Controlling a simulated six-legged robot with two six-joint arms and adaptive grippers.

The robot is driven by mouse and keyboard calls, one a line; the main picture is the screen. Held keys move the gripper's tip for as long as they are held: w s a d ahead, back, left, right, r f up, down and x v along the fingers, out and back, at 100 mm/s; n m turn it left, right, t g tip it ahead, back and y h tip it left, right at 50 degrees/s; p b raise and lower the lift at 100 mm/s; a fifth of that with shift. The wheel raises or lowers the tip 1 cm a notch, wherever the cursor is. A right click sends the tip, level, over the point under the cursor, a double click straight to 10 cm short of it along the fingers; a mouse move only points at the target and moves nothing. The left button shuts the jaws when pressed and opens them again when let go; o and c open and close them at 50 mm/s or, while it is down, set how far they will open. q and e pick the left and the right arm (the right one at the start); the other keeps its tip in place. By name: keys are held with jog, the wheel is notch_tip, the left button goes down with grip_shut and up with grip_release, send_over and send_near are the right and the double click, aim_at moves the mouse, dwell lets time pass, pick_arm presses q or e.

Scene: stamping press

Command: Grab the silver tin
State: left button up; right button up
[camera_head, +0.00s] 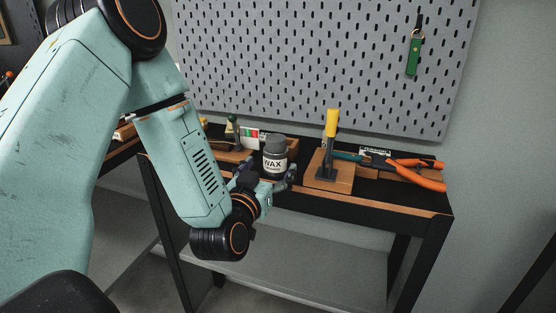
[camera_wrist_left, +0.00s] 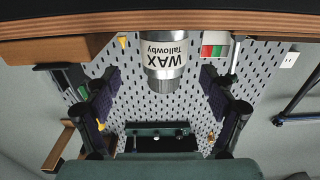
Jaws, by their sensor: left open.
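The silver tin (camera_head: 274,157) has a dark grey lid and a white label reading WAX. It stands upright on the black tabletop near the front edge. My left gripper (camera_head: 266,177) is open right in front of it, with one finger toward each side. In the left wrist view the tin (camera_wrist_left: 164,62) appears upside down, centred between the spread fingers of the gripper (camera_wrist_left: 159,82). Clear gaps show on both sides, so the fingers do not grip it. How far the fingertips reach past its front is hard to tell. My right gripper is not seen.
Right of the tin is a wooden block (camera_head: 329,176) with a yellow-handled tool (camera_head: 332,124). Orange-handled pliers (camera_head: 417,172) lie farther right. A green-topped tool (camera_head: 232,128) and a coloured card (camera_head: 249,137) are behind left. A pegboard (camera_head: 320,60) rises behind the table.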

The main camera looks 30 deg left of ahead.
aim_at(277, 153)
pick_arm(q)
jog(key=x, duration=0.5)
jog(key=shift+w+a+r+b, duration=0.1)
jog(key=shift+a+r+b, duration=0.1)
jog(key=shift+a+b, duration=0.15)
jog(key=shift+w+a+f, duration=0.15)
jog(key=shift+w+a, duration=0.15)
jog(key=shift+w, duration=0.1)
jog(key=shift+d, duration=0.25)
jog(key=shift+d+r, duration=0.1)
jog(key=shift+r, duration=0.1)
jog(key=shift+c, duration=0.8)
jog(key=shift+f, duration=0.1)
jog(key=c, duration=0.9)
jog(key=shift+c, duration=1.3)
